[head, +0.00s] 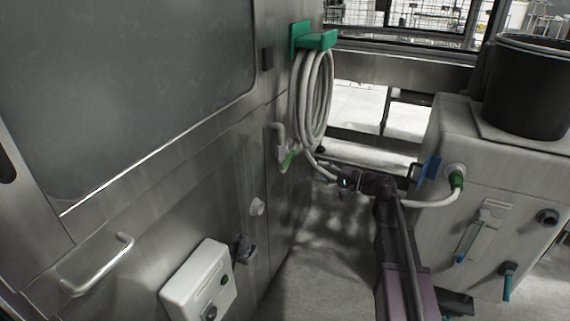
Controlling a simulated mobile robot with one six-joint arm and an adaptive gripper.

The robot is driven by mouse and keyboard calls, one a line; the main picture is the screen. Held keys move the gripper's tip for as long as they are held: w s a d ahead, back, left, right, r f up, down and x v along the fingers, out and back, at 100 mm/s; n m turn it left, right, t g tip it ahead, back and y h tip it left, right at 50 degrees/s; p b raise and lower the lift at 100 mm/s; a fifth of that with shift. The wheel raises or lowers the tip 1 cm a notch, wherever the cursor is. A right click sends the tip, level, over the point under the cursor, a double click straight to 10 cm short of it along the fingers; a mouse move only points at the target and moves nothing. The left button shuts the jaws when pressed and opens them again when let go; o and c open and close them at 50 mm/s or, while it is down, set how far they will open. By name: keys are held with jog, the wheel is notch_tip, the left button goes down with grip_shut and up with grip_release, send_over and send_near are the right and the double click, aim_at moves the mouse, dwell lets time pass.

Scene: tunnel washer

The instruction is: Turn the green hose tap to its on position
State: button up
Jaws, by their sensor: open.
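The green hose tap (289,160) is a small green lever on a pale pipe fitting, low on the steel wall of the machine. It sits just below and left of the coiled white hose (313,100). The lever appears slanted, and its exact position is hard to read at this size. My gripper (342,183) is to the right of the tap and a little lower in the picture, apart from it. It is open, points left and holds nothing that I can see. Its fingertips are small and dark.
The hose hangs on a green bracket (316,40) and runs behind my gripper to a green connector (457,179) on the white tank unit (445,235). A black bucket (527,85) stands on it. A white control box (198,283) and a handle (97,265) project at lower left.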

aim_at(287, 163)
jog(key=x, duration=1.2)
jog(key=shift+a, duration=0.2)
grip_shut()
